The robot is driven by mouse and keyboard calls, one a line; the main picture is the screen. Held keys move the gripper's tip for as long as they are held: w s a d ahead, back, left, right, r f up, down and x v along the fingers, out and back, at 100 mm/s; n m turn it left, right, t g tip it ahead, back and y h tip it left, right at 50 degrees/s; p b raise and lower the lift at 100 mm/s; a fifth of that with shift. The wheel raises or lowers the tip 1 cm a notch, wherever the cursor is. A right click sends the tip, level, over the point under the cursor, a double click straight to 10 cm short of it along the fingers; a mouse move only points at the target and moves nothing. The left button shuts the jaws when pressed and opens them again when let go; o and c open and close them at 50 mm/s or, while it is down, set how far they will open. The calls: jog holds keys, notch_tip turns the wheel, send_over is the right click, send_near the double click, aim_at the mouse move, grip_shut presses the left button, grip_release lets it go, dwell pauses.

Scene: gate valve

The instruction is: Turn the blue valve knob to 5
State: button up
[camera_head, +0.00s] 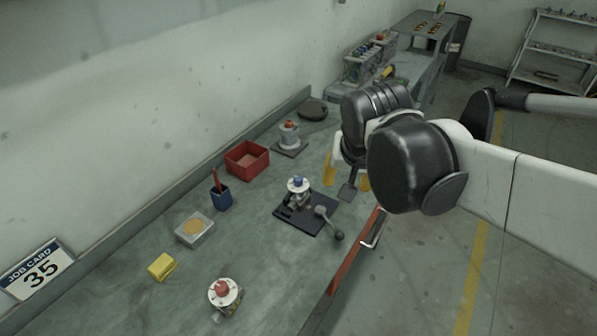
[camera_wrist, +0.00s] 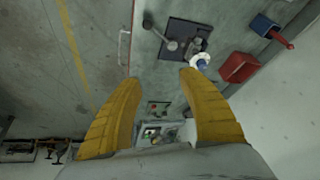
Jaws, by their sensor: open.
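The blue valve knob (camera_head: 297,182) sits on a round white dial plate on top of a small metal valve. The valve stands upright on a dark square base (camera_head: 318,219) on the bench. In the wrist view the blue knob (camera_wrist: 203,64) lies just beyond the tip of the right-hand yellow finger. The dial's numbers are too small to read. My gripper (camera_wrist: 159,78) is open and empty, its two yellow fingers spread apart. In the head view my gripper (camera_head: 347,178) hangs to the right of the valve, partly hidden by my arm, apart from the knob.
A grey lever with a dark ball end (camera_head: 337,235) sticks out at the base's right. A red-knob valve (camera_head: 222,290) stands in front, an orange-topped one (camera_head: 289,130) behind. A red bin (camera_head: 247,159) and blue cup (camera_head: 221,197) stand left.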

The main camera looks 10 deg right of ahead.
jog(key=w+a+m+p, duration=0.2)
jog(key=w+a, duration=0.2)
jog(key=w, duration=0.3)
jog(key=m+g+h+p, duration=0.1)
jog(key=m+g+h, duration=0.1)
jog(key=m, duration=0.1)
send_near(298, 177)
jog(key=b+x, duration=0.2)
jog(key=x, duration=0.8)
jog(key=shift+f+b, duration=0.25)
jog(key=shift+b, duration=0.05)
grip_shut()
